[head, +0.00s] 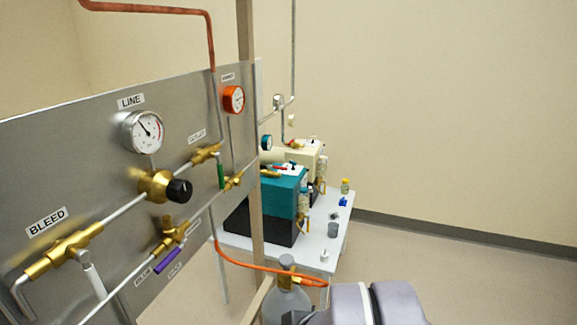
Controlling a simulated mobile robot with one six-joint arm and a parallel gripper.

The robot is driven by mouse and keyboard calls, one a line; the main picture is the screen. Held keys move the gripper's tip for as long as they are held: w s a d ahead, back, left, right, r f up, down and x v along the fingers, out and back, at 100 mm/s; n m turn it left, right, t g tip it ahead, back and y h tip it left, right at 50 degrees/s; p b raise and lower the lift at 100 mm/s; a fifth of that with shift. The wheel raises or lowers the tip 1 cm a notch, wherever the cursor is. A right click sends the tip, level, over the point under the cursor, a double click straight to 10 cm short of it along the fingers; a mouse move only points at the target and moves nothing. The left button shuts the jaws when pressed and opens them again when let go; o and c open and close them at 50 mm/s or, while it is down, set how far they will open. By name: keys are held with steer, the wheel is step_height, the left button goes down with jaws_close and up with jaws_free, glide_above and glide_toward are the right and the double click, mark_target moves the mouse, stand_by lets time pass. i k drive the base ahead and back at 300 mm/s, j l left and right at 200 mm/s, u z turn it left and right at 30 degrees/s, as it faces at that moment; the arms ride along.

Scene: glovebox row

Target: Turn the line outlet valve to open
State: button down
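The outlet valve is a brass body (206,153) on the upper pipe of the steel panel, just below a small label (197,136) that seems to read OUTLET. A green lever (221,175) hangs down beside this valve, crosswise to the pipe run. The LINE gauge (143,132) is to the left, its needle pointing to the upper left. A brass regulator with a black knob (179,190) sits on the same pipe, between the BLEED valve and the outlet valve. My gripper is not in view; only grey-lilac parts that look like my arm show at the bottom.
The steel panel (60,170) also carries a BLEED valve (65,250) with a white lever and a lower valve with a purple lever (168,263). A post, an orange hose (245,264) and a gas cylinder (287,303) stand right of it. Floor at right is clear.

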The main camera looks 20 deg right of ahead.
mark_target(218, 155)
steer(key=i+l+z, duration=0.1)
steer(key=i+l, duration=0.7)
steer(key=l, duration=0.1)
